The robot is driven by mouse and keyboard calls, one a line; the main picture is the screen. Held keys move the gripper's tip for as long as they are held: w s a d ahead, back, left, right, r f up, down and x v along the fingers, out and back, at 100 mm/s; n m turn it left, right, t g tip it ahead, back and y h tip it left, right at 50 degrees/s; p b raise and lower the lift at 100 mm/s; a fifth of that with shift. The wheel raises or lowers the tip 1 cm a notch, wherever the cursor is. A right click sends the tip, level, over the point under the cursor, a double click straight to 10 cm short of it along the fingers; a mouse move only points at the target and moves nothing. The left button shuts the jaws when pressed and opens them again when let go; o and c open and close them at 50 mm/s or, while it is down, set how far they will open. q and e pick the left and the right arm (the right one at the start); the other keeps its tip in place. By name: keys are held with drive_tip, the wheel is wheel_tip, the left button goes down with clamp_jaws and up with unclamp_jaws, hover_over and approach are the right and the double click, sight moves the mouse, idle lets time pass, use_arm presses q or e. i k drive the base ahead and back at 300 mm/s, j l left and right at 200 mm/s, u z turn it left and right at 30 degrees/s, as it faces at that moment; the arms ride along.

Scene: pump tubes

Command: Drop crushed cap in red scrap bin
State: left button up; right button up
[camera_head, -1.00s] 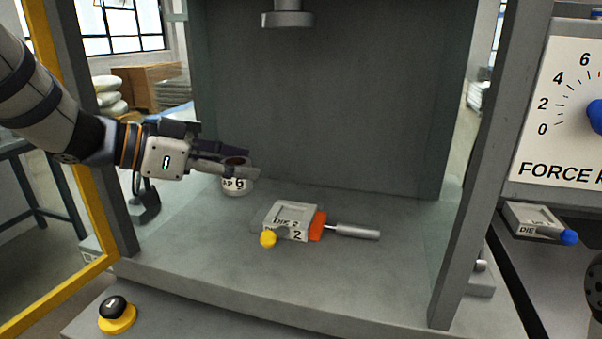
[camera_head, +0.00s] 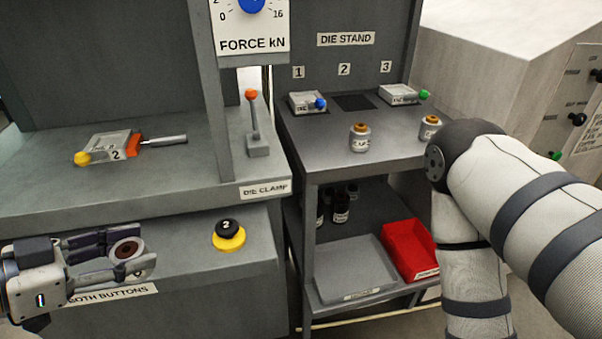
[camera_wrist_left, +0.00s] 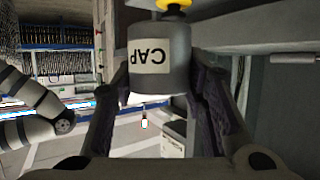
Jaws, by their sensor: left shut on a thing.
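My left gripper (camera_head: 143,250) is at the lower left of the head view, in front of the press base. It is shut on the cap (camera_head: 125,250), whose round top with a brownish centre shows between the fingers. In the left wrist view the cap (camera_wrist_left: 160,58) is a grey cylinder with an upside-down CAP label between the two fingers (camera_wrist_left: 163,85). The red scrap bin (camera_head: 410,252) sits on the lower shelf of the die stand, far to the right of the gripper. My right arm crosses the right side; its gripper is out of view.
A grey tray (camera_head: 352,270) lies left of the red bin. The die stand top (camera_head: 330,150) above carries two small cylinders (camera_head: 360,138) and dies. A yellow-and-black button (camera_head: 229,235) and the die clamp lever (camera_head: 255,125) stand between gripper and stand.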

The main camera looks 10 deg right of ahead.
sight(415, 261)
drive_tip(key=l+z, duration=0.2)
drive_tip(key=l, duration=0.35)
drive_tip(key=l+z, duration=0.15)
drive_tip(key=l, duration=0.4)
drive_tip(key=l+z, duration=0.2)
drive_tip(key=l, duration=0.35)
drive_tip(key=l+z, duration=0.2)
drive_tip(key=l, duration=0.35)
drive_tip(key=i+l+z, duration=0.2)
drive_tip(key=l, duration=0.3)
